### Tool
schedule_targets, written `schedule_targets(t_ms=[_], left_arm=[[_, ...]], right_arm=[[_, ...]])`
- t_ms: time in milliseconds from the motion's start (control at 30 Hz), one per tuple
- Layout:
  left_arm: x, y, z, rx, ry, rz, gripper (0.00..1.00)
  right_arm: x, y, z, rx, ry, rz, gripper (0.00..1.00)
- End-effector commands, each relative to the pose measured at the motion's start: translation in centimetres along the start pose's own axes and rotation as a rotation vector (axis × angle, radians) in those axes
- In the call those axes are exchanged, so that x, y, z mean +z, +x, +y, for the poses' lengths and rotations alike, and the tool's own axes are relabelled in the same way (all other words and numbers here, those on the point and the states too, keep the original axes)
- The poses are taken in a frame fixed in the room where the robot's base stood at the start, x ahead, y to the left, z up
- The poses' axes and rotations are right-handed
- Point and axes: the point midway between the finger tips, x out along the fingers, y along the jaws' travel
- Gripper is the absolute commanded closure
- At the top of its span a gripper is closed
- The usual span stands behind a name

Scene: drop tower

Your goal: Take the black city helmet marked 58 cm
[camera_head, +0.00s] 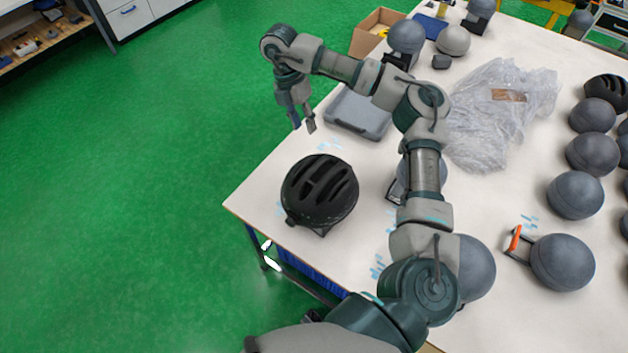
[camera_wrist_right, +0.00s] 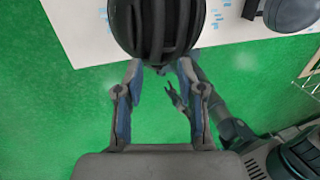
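A black vented helmet (camera_head: 319,188) sits near the table's left corner, over a stand that it mostly hides. No size mark is readable on it.
A second black helmet (camera_head: 607,92) is at the right edge among several grey round headforms (camera_head: 575,195). Green floor is free at left.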

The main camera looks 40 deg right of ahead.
Motion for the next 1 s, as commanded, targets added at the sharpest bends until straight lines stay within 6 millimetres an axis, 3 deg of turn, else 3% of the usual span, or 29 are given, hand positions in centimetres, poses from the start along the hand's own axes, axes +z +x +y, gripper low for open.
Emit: schedule_targets(t_ms=[33,100,233,367,633,833,1000], left_arm=[[1.5,0.8,0.2,0.003,0.000,-0.019,0.40],[3.2,1.3,0.6,0.006,0.000,-0.042,0.40],[5.2,1.5,0.9,0.010,0.001,-0.072,0.40],[4.8,1.2,0.8,0.010,0.001,-0.065,0.40],[1.1,1.2,0.2,0.002,0.002,-0.011,0.40],[2.1,0.8,0.3,0.004,0.002,-0.026,0.40],[3.0,0.7,0.5,0.006,0.002,-0.040,0.40]], right_arm=[[0.0,1.9,0.2,-0.006,-0.001,0.003,0.62],[0.0,3.7,0.4,-0.007,-0.002,0.004,0.62],[0.0,6.5,0.7,-0.009,-0.002,0.002,0.62],[0.0,8.6,0.6,-0.006,-0.003,0.002,0.62],[0.1,10.9,0.5,-0.004,-0.003,0.003,0.62],[0.6,14.1,0.7,-0.005,-0.004,0.003,0.62],[0.6,15.4,0.7,-0.003,-0.004,0.004,0.62]])
